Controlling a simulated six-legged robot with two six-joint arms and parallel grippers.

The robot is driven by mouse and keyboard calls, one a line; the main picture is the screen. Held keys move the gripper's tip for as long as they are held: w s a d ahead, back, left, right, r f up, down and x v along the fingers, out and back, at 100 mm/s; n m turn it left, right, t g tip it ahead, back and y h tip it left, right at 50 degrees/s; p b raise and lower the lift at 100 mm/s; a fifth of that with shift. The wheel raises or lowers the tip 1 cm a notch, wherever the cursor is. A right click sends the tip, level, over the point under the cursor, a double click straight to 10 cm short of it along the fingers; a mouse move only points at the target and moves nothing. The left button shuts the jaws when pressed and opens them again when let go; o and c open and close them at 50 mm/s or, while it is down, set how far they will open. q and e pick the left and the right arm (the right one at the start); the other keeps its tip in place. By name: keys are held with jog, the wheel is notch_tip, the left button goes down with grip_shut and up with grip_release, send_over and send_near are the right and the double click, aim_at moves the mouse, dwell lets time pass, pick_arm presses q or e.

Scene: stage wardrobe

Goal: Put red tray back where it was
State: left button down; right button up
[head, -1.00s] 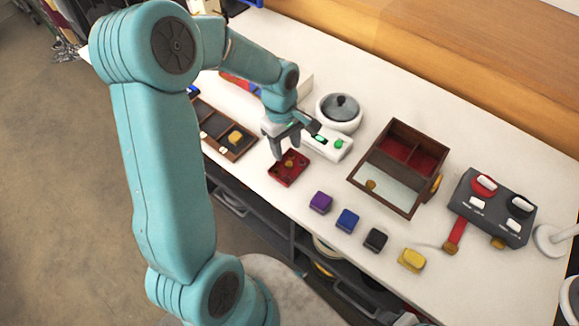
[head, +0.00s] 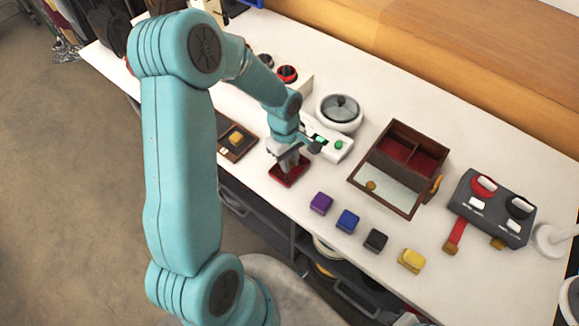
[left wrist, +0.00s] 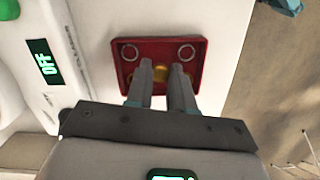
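The red tray (head: 281,179) lies flat on the white table near its front edge. In the left wrist view the red tray (left wrist: 126,52) shows two metal rings in its corners and a gold knob (left wrist: 160,70) in its middle. My left gripper (head: 289,164) points down over the tray. Its two fingertips (left wrist: 160,66) stand on either side of the knob with a gap filled mostly by gold; whether they press on it I cannot tell. My right gripper is in neither view.
A white device (head: 331,141) with a green button is close behind the tray; its display reads OFF in the wrist view. A dark wooden tray (head: 237,152) is to the left, partly hidden by my arm. Coloured blocks (head: 347,220) and an open wooden box (head: 355,180) are to the right.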

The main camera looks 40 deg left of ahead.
pick_arm(q)
notch_tip(320, 180, up, 20)
jog(key=shift+p, duration=0.45)
dwell(0.4)
